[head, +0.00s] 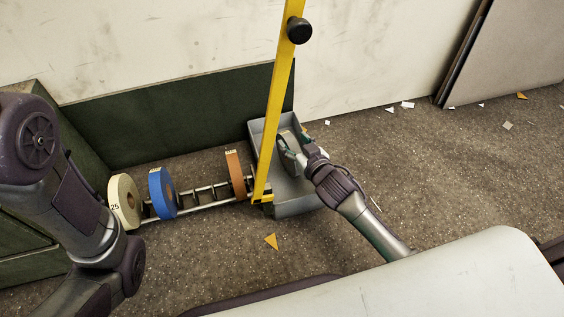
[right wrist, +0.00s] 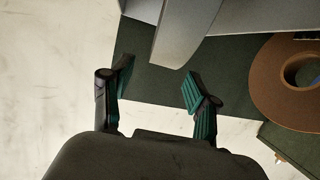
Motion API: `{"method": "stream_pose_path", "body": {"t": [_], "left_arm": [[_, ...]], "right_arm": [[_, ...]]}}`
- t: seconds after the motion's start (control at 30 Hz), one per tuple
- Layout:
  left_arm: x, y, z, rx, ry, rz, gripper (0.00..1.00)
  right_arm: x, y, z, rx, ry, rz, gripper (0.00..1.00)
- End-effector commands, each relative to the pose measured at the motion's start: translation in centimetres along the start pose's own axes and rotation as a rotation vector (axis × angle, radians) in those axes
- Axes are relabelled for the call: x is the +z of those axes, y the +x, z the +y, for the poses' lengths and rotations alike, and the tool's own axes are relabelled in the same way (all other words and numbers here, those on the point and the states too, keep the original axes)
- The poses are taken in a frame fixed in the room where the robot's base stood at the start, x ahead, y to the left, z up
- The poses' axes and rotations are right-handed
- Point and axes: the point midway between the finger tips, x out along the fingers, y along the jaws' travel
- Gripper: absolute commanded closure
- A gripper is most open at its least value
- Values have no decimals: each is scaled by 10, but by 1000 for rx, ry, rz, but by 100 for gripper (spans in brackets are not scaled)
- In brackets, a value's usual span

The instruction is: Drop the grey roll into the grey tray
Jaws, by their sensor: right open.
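The grey tray (head: 296,208) stands on the floor by the dark green panel, behind the yellow post. A pale grey disc, which looks like the grey roll (head: 289,137), is inside the tray's outline, partly hidden by my right gripper (head: 289,152). In the right wrist view a grey curved edge, seemingly the roll (right wrist: 184,42), lies beyond the fingertips, with the grey tray wall (right wrist: 255,14) beside it. My right gripper (right wrist: 156,82) is open, with a clear gap between its fingers and nothing held. My left arm shows at the left, but its gripper is out of view.
A cream roll (head: 120,202), a blue roll (head: 160,192) and a brown roll (head: 235,174) stand on a low rail left of the tray. The yellow post (head: 276,95) rises in front of the tray. Paper scraps lie on the carpet; floor to the right is mostly clear.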

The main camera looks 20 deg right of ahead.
Motion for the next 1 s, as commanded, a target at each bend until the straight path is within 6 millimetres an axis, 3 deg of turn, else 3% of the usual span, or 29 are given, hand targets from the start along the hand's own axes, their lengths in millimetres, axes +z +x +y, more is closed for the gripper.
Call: {"method": "stream_pose_path", "body": {"t": [0.2, 0.4, 0.6, 1.0], "left_arm": [[0, 0, 0, 1, 0, 2, 60], [-1, 0, 0, 1, 0, 2, 60], [-1, 0, 0, 1, 0, 3, 60], [-1, 0, 0, 1, 0, 3, 60]], "right_arm": [[1, -50, 0, -1, 1, -2, 40], [0, -83, 0, 0, 2, -1, 40], [0, -95, 0, 0, 0, 0, 40], [-1, -96, 0, 0, 0, 1, 40]]}}
